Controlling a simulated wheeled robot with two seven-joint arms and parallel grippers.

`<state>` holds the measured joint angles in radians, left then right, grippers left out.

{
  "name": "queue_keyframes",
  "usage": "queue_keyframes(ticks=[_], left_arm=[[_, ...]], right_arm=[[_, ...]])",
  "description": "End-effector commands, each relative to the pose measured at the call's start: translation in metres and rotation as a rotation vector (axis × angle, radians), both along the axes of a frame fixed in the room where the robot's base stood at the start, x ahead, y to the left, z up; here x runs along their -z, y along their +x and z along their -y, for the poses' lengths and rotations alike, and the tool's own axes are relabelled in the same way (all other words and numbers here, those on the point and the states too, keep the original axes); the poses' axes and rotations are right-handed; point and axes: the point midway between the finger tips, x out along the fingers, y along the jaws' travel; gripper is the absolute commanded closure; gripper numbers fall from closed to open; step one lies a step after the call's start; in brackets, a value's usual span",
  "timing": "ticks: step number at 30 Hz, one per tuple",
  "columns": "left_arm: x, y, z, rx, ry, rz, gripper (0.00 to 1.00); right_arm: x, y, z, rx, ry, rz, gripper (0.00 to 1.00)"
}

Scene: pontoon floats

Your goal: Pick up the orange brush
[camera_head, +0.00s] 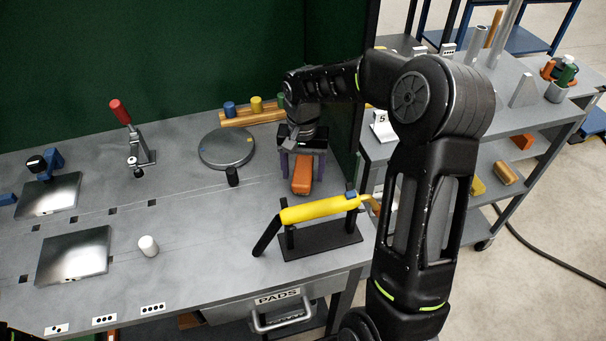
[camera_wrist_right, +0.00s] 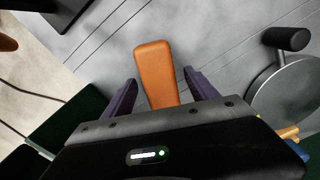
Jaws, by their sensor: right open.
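The orange brush (camera_head: 302,174) lies on the grey workbench, near its right end, below my right gripper. My right gripper (camera_head: 300,160) points down, with its purple fingers apart and the brush between them in the head view. In the right wrist view the orange brush (camera_wrist_right: 156,75) runs between the two open fingers (camera_wrist_right: 155,90), with a visible gap on each side. The near end of the brush is hidden behind the gripper body, and bristles are not visible. My left gripper does not show in either view.
A yellow tool (camera_head: 320,209) rests on a black stand in front of the brush. A round grey plate (camera_head: 227,147) and black knob (camera_head: 232,176) stand to the left. A green panel (camera_head: 337,60) rises behind. A red-handled clamp (camera_head: 136,145) stands farther left.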

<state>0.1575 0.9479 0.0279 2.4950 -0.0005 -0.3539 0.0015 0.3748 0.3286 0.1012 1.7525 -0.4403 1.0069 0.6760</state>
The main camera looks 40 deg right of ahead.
Motion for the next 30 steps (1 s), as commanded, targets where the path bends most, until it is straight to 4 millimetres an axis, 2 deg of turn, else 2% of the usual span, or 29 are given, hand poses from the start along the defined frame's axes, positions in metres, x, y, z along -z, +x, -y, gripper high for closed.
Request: queue_keyframes(ticks=[5, 30], left_arm=[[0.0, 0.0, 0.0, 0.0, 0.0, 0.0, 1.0], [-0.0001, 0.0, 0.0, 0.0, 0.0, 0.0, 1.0]], right_arm=[[-0.0003, 0.0, 0.0, 0.0, 0.0, 0.0, 0.33], [-0.0002, 0.0, 0.0, 0.0, 0.0, 0.0, 1.0]])
